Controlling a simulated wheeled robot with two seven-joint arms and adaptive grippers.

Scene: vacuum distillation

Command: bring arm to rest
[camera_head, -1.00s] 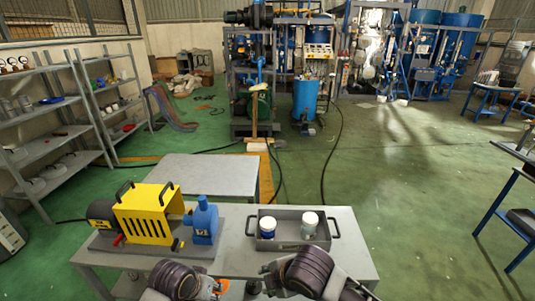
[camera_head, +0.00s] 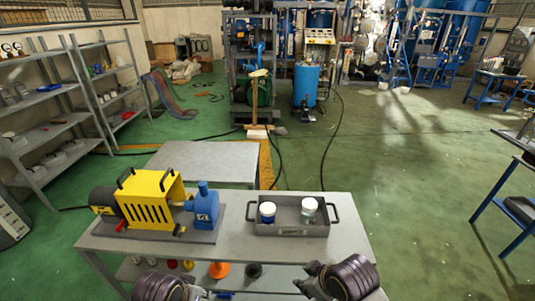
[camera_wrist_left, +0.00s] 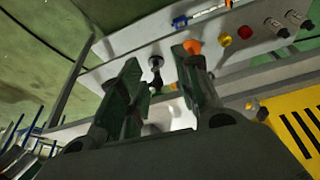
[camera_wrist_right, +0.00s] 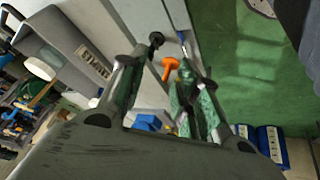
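My right gripper (camera_head: 305,283) is low at the table's front edge in the head view. Its fingers stand apart with nothing between them, and it shows open in the right wrist view (camera_wrist_right: 160,66). My left gripper (camera_head: 203,294) is at the bottom of the head view, partly cut off. In the left wrist view (camera_wrist_left: 158,62) its two fingers are apart and empty. Both grippers are in front of the table (camera_head: 340,237), clear of the things on its top.
A grey tray (camera_head: 290,230) holds a blue-and-white jar (camera_head: 267,212) and a pale jar (camera_head: 309,208). A yellow-and-blue pump (camera_head: 150,200) stands left. An orange funnel (camera_head: 219,270) and other small parts are on the lower shelf (camera_head: 185,279).

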